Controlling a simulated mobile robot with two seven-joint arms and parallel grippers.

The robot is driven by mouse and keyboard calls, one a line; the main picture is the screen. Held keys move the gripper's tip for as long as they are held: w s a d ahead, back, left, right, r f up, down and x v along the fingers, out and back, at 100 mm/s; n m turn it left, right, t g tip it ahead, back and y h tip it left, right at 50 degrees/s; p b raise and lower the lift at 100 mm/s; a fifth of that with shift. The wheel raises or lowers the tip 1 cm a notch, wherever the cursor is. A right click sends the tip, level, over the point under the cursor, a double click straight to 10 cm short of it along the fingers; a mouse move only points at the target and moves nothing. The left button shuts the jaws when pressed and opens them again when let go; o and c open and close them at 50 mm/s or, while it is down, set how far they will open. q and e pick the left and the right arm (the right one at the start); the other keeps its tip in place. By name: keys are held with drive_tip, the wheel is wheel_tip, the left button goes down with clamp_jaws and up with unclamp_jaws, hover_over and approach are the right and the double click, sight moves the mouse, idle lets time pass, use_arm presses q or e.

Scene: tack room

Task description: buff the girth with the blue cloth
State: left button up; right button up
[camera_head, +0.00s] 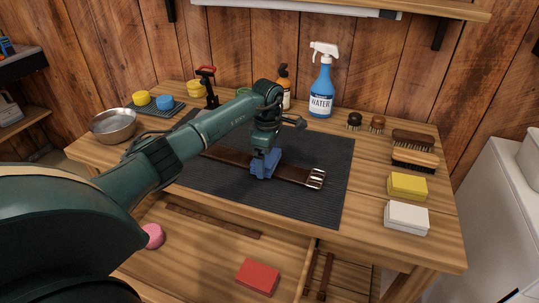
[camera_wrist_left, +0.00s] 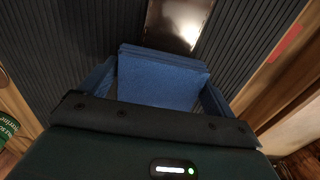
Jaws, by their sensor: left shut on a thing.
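The girth (camera_head: 292,172) is a dark brown strap with a metal buckle at its right end, lying across the dark ribbed mat (camera_head: 325,206) on the workbench. My left gripper (camera_head: 264,166) points down over the girth and is shut on the folded blue cloth (camera_head: 265,165). The cloth is at the strap's middle and appears to touch it. In the left wrist view the blue cloth (camera_wrist_left: 162,80) fills the space between the fingers, and the shiny brown girth (camera_wrist_left: 178,22) runs just beyond it. My arm hides part of the strap's left side. My right gripper is not in view.
A blue water spray bottle (camera_head: 321,85) and an amber pump bottle (camera_head: 283,82) stand behind the mat. Brushes (camera_head: 414,150), a yellow sponge (camera_head: 407,186) and a white block (camera_head: 406,217) line the right. A metal bowl (camera_head: 113,125) is at left. An open drawer below holds a red block (camera_head: 258,277).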

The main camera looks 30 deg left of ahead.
use_arm(q)
wheel_tip(320, 180, up, 2)
drive_tip(key=shift+r, duration=0.1)
drive_tip(key=shift+d+r+p, duration=0.2)
drive_tip(key=shift+r+p, duration=0.5)
drive_tip(key=shift+p, duration=0.05)
drive_tip(key=shift+r, duration=0.3)
drive_tip(key=shift+r+p, duration=0.6)
drive_tip(key=shift+p, duration=0.15)
wheel_tip(320, 180, up, 2)
drive_tip(key=shift+p, duration=0.75)
drive_tip(key=shift+r, duration=0.35)
wheel_tip(320, 180, up, 8)
drive_tip(key=p, duration=0.2)
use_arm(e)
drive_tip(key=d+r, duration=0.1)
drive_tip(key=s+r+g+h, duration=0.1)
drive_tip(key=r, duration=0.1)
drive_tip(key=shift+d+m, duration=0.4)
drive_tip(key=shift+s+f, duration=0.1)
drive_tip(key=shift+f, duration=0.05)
